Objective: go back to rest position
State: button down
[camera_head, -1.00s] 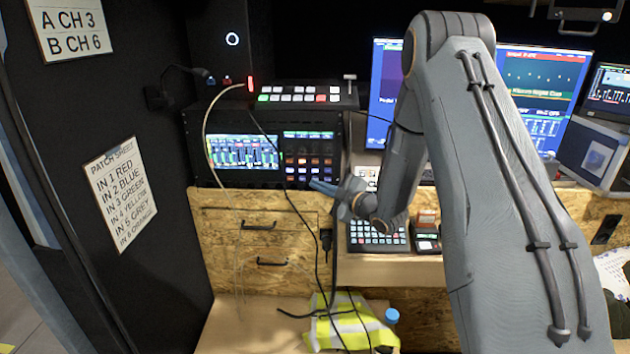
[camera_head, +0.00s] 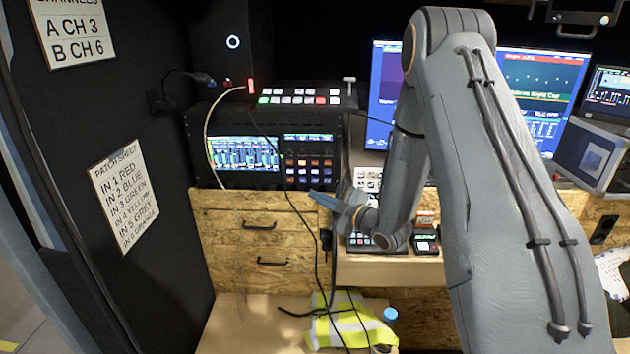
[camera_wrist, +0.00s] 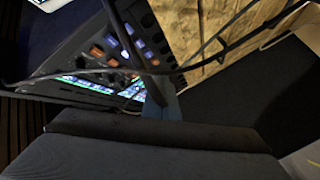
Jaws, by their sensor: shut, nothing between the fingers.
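My gripper (camera_head: 325,200) is at the centre of the head view, its blue fingers shut and empty. It points left, in front of the wooden drawer front and just below the right part of the rack unit. My grey arm reaches down to it from the upper right. In the wrist view my gripper (camera_wrist: 160,100) shows end-on, with the rack's lit buttons and a cable beyond it. I cannot tell from these views how far the fingers are from the rack or the cables.
The rack unit (camera_head: 240,155) carries a switcher panel (camera_head: 300,96). Loose black cables (camera_head: 300,215) hang in front of the drawers (camera_head: 260,245). A keypad desk (camera_head: 390,268) and monitors (camera_head: 545,85) stand behind my arm. A yellow vest (camera_head: 350,325) and blue-capped bottle (camera_head: 390,314) lie below.

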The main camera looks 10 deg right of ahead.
jog(key=shift+s+a, duration=0.15)
jog(key=shift+s, duration=0.25)
jog(key=s+r+m+g+h, duration=0.1)
jog(key=s+m+g+h, duration=0.2)
jog(key=s, duration=0.8)
jog(key=s+d+r+m+g+h, duration=0.1)
jog(key=s+m+g+h, duration=0.2)
jog(key=s+m+g, duration=0.3)
jog(key=s+m+g+h, duration=0.2)
jog(key=s+m+g, duration=0.2)
jog(key=s, duration=1.1)
jog(key=m, duration=0.3)
jog(key=shift+s+d+r+g+h, duration=0.15)
jog(key=shift+s+r+g+h, duration=0.15)
jog(key=shift+s+r+h, duration=0.1)
